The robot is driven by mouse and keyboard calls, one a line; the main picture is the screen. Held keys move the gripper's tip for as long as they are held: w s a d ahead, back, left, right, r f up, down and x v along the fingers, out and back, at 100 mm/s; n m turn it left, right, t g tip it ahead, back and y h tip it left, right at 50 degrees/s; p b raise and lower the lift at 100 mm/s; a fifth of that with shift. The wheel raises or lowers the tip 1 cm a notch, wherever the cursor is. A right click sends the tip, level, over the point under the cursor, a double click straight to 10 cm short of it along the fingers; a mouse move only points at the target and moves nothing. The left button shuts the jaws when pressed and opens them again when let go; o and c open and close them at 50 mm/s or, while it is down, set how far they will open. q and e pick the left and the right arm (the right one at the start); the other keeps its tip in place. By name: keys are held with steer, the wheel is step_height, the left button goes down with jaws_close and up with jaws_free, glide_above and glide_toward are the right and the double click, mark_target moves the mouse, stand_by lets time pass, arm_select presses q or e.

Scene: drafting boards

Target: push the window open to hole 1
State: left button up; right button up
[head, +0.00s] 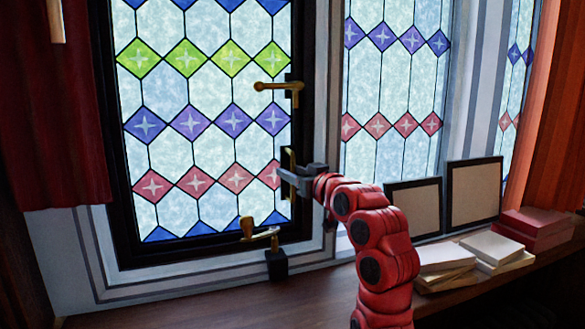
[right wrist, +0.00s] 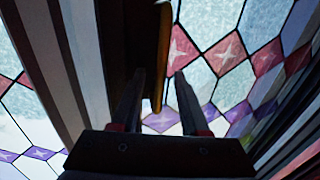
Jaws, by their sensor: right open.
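The window (head: 190,120) is a stained-glass pane in a black frame, with green, purple and red diamonds. Whether it stands slightly ajar, I cannot tell. A brass handle (head: 275,87) sits on its right edge. My right gripper (head: 288,178) is at a lower fitting on that edge. In the right wrist view its open fingers (right wrist: 159,78) stand either side of a brass bar (right wrist: 162,50); contact is unclear. A brass stay (head: 262,235) lies at the window's bottom, by a black block (head: 277,264) on the sill. Its holes cannot be made out. My left gripper is out of view.
A dark wooden sill (head: 200,306) runs below the window. To the right are two framed panels (head: 473,194), stacks of pale books (head: 497,247) and red books (head: 535,228). A red curtain (head: 55,110) hangs at the left, an orange one (head: 553,110) at the right.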

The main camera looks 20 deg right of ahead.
jaws_close()
stand_by(0.3)
stand_by(1.2)
